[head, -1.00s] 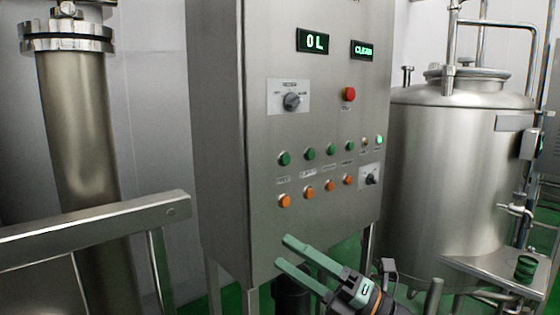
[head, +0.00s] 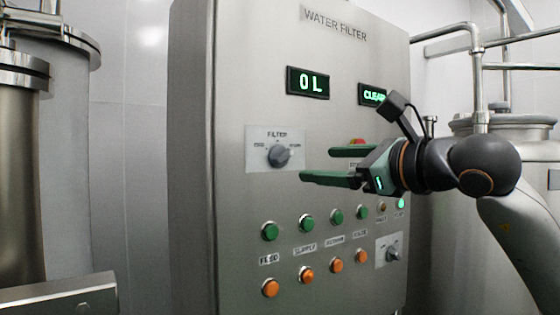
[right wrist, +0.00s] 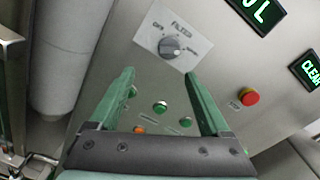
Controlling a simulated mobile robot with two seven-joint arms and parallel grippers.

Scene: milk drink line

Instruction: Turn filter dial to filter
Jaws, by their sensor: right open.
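The filter dial (head: 279,156) is a dark grey knob on a white plate labelled FILTER, on the steel panel's front. It also shows in the right wrist view (right wrist: 169,47), ahead of the fingertips and between their lines. My right gripper (head: 316,164) is open, its two green fingers pointing left towards the dial. Its fingertips appear a little right of the dial and apart from it. In the right wrist view the gripper (right wrist: 158,75) has nothing between its fingers. My left gripper is not in view.
The WATER FILTER panel (head: 240,110) carries a "0 L" display (head: 307,83), a "CLEAR" display (head: 372,94), green buttons (head: 270,231), orange buttons (head: 271,288) and a second dial (head: 393,254). A red button (right wrist: 249,97) is near the right finger. A steel tank (head: 500,130) stands at right.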

